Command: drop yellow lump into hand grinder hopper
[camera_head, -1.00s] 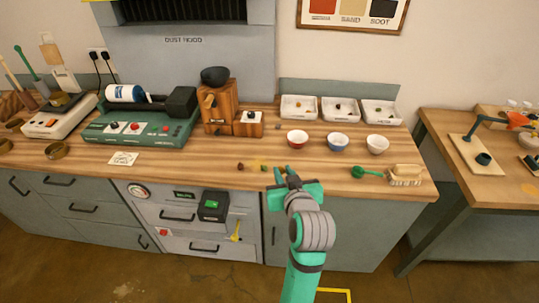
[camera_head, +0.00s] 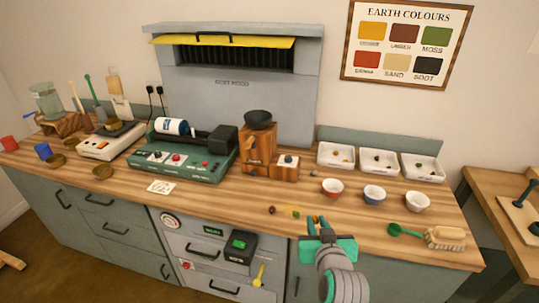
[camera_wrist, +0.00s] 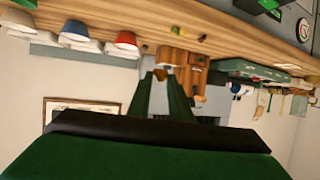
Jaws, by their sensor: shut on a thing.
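The wooden hand grinder (camera_head: 256,150) stands on the bench in the head view, with its dark bowl-shaped hopper (camera_head: 259,117) on top. It also shows upside down in the wrist view (camera_wrist: 195,78), partly behind my fingers. My gripper (camera_head: 317,223) is over the front of the bench, to the right of and nearer than the grinder. The lump is small and unclear in the head view.
A brown lump (camera_head: 272,210) and a yellow patch (camera_head: 291,212) lie on the bench left of my gripper. Red (camera_head: 332,187), blue (camera_head: 374,194) and white (camera_head: 417,201) bowls stand behind and right. A green machine (camera_head: 185,157) stands left of the grinder.

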